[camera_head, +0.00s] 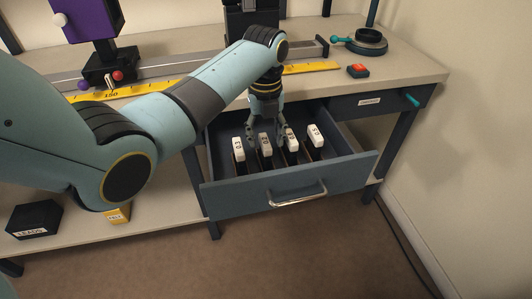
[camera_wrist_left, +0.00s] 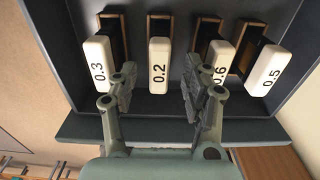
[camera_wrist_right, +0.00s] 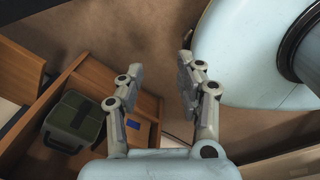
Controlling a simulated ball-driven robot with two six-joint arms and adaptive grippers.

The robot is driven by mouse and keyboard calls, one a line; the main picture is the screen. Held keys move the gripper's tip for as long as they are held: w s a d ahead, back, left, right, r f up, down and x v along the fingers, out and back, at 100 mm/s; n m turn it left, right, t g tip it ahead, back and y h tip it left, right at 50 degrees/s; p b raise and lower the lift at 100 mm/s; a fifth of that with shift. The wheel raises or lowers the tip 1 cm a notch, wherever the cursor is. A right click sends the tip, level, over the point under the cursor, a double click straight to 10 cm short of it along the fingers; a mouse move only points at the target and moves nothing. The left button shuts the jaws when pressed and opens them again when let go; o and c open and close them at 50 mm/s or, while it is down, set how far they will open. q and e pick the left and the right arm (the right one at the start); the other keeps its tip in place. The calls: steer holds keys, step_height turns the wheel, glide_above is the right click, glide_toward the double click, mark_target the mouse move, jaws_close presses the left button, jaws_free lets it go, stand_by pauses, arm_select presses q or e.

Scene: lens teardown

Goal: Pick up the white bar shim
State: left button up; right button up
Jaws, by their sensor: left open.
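Several white bar shims stand in a row in the open drawer (camera_head: 222,192). In the left wrist view they read 0.3 (camera_wrist_left: 98,62), 0.2 (camera_wrist_left: 158,65), 0.6 (camera_wrist_left: 216,62) and 0.5 (camera_wrist_left: 267,67), left to right. My left gripper (camera_wrist_left: 158,85) is open and empty, its fingers pointing into the drawer. The 0.2 shim appears between its fingers, and the right finger overlaps part of the 0.6 shim. I cannot tell whether the fingers touch any shim. My right gripper (camera_wrist_right: 158,75) is open and empty, away from the drawer.
The bench top holds a yellow ruler (camera_head: 310,68), a red button box (camera_head: 357,71) and a purple device (camera_head: 85,20). A black box (camera_head: 34,219) sits on the lower shelf. The right wrist view shows a dark green case (camera_wrist_right: 73,122) on wooden shelving.

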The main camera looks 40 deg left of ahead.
arm_select(q)
step_height(320, 180, down, 5)
steer(key=shift+r+b, duration=0.15)
steer(key=shift+b, duration=0.45)
steer(key=shift+c, duration=1.5)
steer(key=c, duration=0.7)
arm_select(e)
steer(key=shift+w+a+f, duration=0.1)
steer(key=shift+w+f, duration=0.55)
steer(key=shift+w, duration=0.1)
